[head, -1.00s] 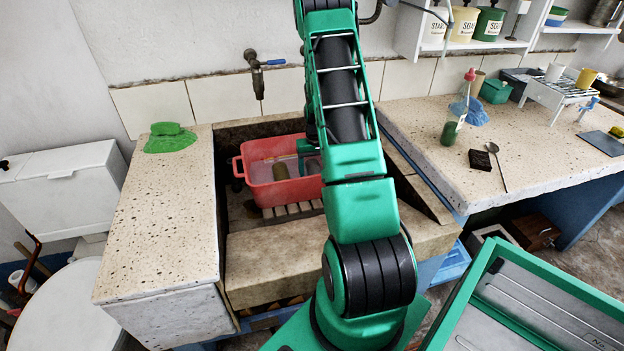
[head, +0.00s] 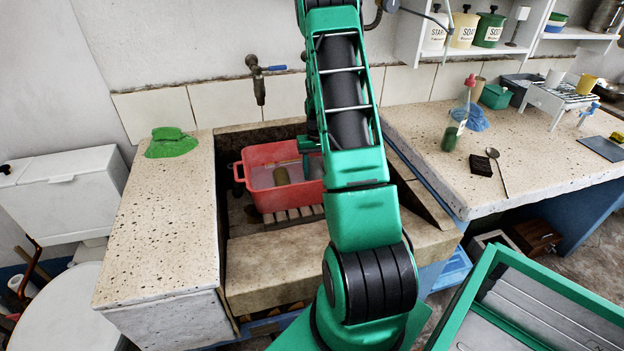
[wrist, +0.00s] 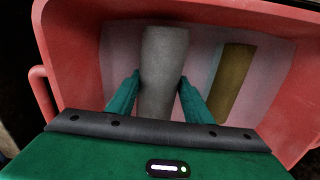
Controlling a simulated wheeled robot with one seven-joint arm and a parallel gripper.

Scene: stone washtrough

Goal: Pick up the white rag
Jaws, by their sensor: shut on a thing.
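A pale grey-white rolled cloth, which I take as the white rag (wrist: 163,75), stands out between my fingers in the wrist view. My gripper (wrist: 160,84) is shut on it, one green finger on each side. The rag and gripper are over the inside of a red tub (wrist: 60,50); I cannot tell whether the rag touches its bottom. In the head view the red tub (head: 285,195) sits in the stone trough, and my arm hides most of the gripper there.
A tap (head: 258,75) hangs behind the trough. A green cloth (head: 172,143) lies on the left ledge. The right counter holds a bottle (head: 456,125).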

